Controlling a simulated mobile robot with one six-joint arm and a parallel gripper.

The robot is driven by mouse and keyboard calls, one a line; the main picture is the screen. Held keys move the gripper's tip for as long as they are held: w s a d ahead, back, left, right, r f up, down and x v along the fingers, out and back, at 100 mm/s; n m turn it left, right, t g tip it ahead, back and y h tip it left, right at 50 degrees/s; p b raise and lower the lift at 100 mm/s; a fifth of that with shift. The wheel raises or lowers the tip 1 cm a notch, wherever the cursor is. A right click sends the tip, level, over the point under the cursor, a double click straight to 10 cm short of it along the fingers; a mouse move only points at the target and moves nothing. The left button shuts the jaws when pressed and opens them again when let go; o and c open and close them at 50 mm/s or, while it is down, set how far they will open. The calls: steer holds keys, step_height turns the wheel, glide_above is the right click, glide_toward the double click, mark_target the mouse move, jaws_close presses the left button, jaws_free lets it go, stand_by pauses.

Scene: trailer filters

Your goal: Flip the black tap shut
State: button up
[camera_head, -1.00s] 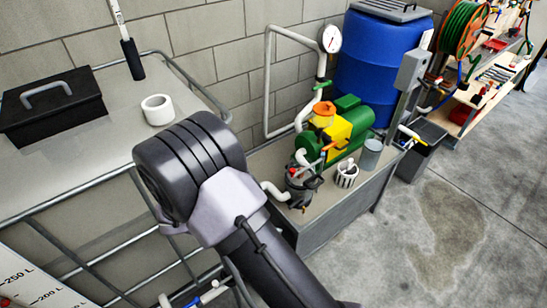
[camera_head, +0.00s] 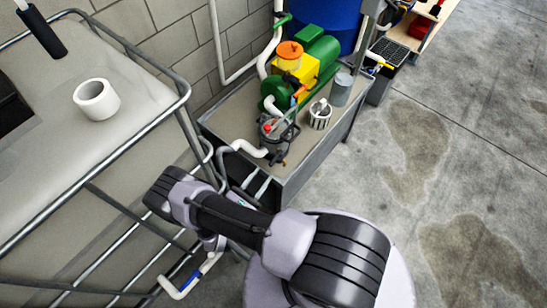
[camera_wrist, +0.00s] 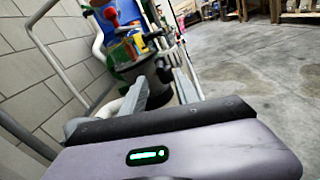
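A dark filter pot (camera_head: 272,129) with a red knob stands at the near end of the grey bench. Small black parts (camera_head: 281,161) show low on its near side; I cannot tell for sure that one is the black tap. My gripper (camera_head: 256,183) is at the near edge of the bench, apart from the pot, its two grey fingers spread. In the wrist view my gripper (camera_wrist: 162,77) is open and empty, with the dark pot (camera_wrist: 158,64) beyond and between the fingers. The tap's lever position is too small to tell.
A green and yellow pump (camera_head: 300,68), a white striped cup (camera_head: 320,114) and a grey can (camera_head: 341,90) stand on the bench (camera_head: 222,118). A white pipe (camera_head: 243,147) runs beside the pot. A metal-framed tank (camera_head: 130,130) is at left. Floor at right is clear.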

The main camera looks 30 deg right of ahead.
mark_target(274, 158)
steer(key=b+x, duration=0.1)
steer(key=x, duration=0.8)
jaws_close()
steer(key=shift+w+a+f+m+g+h+b, duration=0.1)
steer(key=shift+w+f+m+g+h+b, duration=0.15)
steer(key=shift+m+g+b, duration=0.6)
steer(key=shift+s+r, duration=0.1)
steer(key=shift+r, duration=0.15)
